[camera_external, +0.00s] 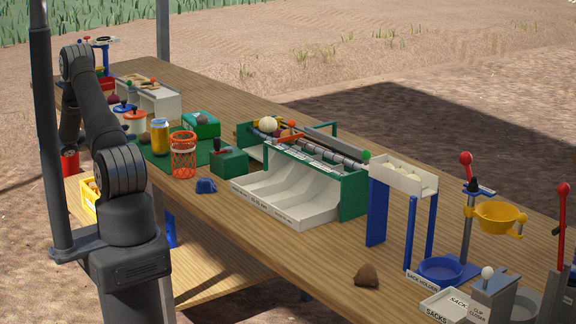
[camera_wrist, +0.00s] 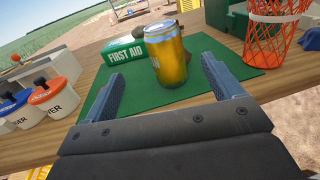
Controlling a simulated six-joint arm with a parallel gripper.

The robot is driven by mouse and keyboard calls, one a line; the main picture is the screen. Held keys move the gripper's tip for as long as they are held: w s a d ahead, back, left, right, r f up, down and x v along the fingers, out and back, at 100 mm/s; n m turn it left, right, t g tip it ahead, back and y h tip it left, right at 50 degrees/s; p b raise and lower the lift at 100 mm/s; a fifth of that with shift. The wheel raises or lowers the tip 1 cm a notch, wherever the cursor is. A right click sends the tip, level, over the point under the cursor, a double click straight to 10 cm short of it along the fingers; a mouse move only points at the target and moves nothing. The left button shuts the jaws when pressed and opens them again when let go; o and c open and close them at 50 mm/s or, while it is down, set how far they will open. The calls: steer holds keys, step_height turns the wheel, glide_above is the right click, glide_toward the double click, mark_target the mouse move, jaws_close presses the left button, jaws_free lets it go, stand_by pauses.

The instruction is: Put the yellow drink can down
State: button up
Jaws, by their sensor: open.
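The yellow drink can (camera_external: 160,137) stands upright on the green mat (camera_external: 208,151) on the wooden table. In the wrist view the can (camera_wrist: 165,55) rises from the mat (camera_wrist: 98,98), between and a little beyond the fingertips of my gripper (camera_wrist: 164,77). The gripper is open, with one finger on each side of the can and a visible gap to each. In the external view my arm covers part of the mat's left side, and I cannot make out the fingers there.
An orange wire basket (camera_external: 183,155) stands right of the can. A green first aid box (camera_wrist: 124,50) is left of it in the wrist view. Lidded pots (camera_wrist: 52,88) stand farther left. A small blue object (camera_external: 206,186) lies near the table's front edge.

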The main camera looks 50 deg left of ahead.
mark_target(165, 124)
steer(key=w, duration=0.3)
steer(key=w+d, duration=0.1)
steer(key=w, duration=0.5)
steer(key=shift+w+d, duration=0.2)
steer(key=shift+d, duration=0.05)
steer(key=w, duration=0.1)
steer(key=w+d, duration=0.1)
steer(key=w, duration=0.3)
steer(key=shift+d+f, duration=0.15)
steer(key=shift+f, duration=0.1)
steer(key=c, duration=1.4)
steer(key=shift+c, duration=0.2)
steer(key=shift+r, duration=0.1)
steer(key=shift+r, duration=0.5)
step_height(165, 124, up, 3)
steer(key=shift+f, duration=0.15)
steer(key=w+d+r, duration=0.4)
steer(key=d+r, duration=0.3)
steer(key=d, duration=0.3)
steer(key=shift+w+d, duration=0.2)
steer(key=shift+d, duration=0.2)
